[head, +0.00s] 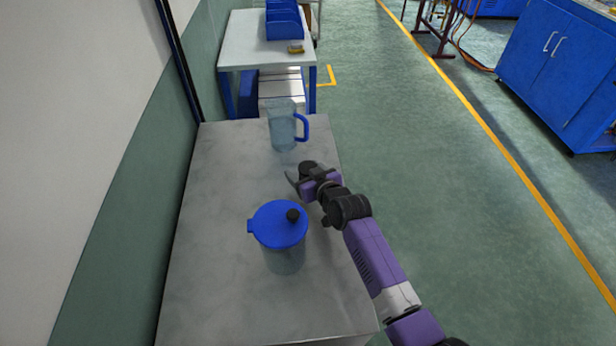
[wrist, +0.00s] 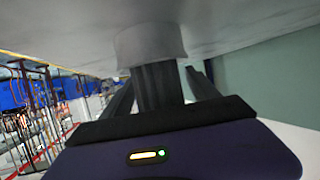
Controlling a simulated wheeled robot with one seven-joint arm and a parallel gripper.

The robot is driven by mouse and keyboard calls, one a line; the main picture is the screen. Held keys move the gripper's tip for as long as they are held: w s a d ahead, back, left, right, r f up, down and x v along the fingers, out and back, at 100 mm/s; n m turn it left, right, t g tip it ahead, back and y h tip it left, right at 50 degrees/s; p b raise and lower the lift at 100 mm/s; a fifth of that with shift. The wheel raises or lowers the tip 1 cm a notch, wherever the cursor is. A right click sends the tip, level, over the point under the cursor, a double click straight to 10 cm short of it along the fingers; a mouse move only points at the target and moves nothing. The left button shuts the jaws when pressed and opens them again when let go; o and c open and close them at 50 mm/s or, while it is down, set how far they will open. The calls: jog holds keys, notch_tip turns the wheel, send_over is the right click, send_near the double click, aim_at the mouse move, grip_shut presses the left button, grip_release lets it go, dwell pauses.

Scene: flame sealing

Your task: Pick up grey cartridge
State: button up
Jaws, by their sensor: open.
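My gripper (head: 298,181) is low over the table's right side in the head view, between the two pitchers. In the wrist view, a light grey round piece (wrist: 150,43), which looks like part of the grey cartridge, is against the table surface, with the picture tilted over. A dark ribbed column joins it and lies between my dark fingers. The fingers stand apart on either side, and I cannot tell whether they touch it. In the head view the cartridge is largely hidden at my gripper and cannot be picked out clearly.
A clear pitcher with a blue lid (head: 275,222) and black knob stands near my arm. An open clear pitcher (head: 283,128) with a blue handle stands behind. The grey table (head: 212,225) is bare at left. A side table (head: 243,52) holds blue bins (head: 284,22).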

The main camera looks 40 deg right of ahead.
jog(key=shift+w, duration=0.1)
jog(key=c, duration=1.3)
jog(key=shift+c, duration=1)
jog(key=shift+r, duration=0.1)
